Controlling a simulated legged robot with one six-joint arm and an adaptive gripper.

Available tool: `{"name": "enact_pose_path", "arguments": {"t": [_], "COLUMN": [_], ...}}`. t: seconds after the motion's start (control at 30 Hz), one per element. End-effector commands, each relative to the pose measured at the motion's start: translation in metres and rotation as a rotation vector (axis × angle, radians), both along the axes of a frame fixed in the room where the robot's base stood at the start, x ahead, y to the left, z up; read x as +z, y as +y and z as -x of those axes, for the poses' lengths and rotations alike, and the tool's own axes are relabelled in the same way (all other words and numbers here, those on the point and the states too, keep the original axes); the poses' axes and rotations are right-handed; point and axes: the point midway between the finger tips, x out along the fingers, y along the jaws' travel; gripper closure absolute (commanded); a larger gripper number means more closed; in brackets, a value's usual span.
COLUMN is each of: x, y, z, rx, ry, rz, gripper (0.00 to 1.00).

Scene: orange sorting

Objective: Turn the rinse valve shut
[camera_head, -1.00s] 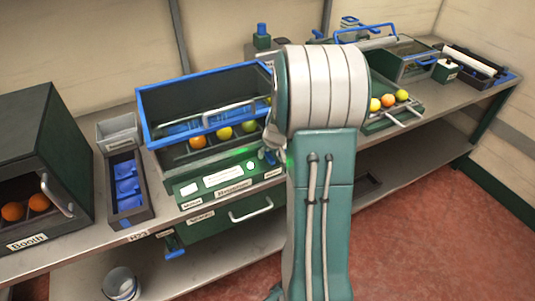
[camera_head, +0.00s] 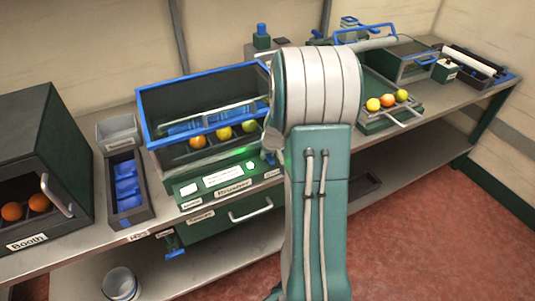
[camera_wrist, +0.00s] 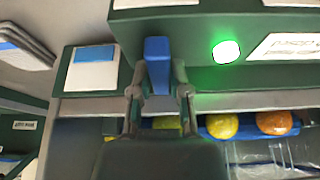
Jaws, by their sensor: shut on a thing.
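A blue lever (camera_wrist: 157,60), which I take to be the rinse valve, stands on the green front of the washing machine beside a lit green button (camera_wrist: 226,51). My gripper (camera_wrist: 158,85) is shut on this lever, with one finger on each side. In the head view my arm hides the gripper and most of the lever; only a small blue part (camera_head: 269,157) shows at the arm's left edge. I cannot read the lever's exact turn angle.
The blue-rimmed washer tub (camera_head: 143,115) holds an orange and yellow fruit. A dark booth (camera_head: 35,150) with oranges stands at left. A blue-lined tray (camera_head: 148,205) lies between them. An outfeed tray (camera_head: 375,122) with fruit is at right. A bucket (camera_head: 120,283) stands below.

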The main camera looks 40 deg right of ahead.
Motion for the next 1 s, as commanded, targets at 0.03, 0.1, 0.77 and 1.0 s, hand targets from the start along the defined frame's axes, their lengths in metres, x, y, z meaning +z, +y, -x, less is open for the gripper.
{"name": "enact_pose_path", "arguments": {"t": [0.03,0.1,0.77,1.0], "x": [-0.0008,-0.0008,-0.0015,-0.0017], "y": [0.0005,0.0007,0.0014,0.0012], "z": [0.0003,0.0003,0.0005,0.0007], "rx": [-0.007,-0.024,-0.372,-0.519], "ry": [0.002,0.001,0.004,0.005], "rz": [0.0,0.0,0.001,0.001], "gripper": [1.0,1.0,1.0,1.0]}}
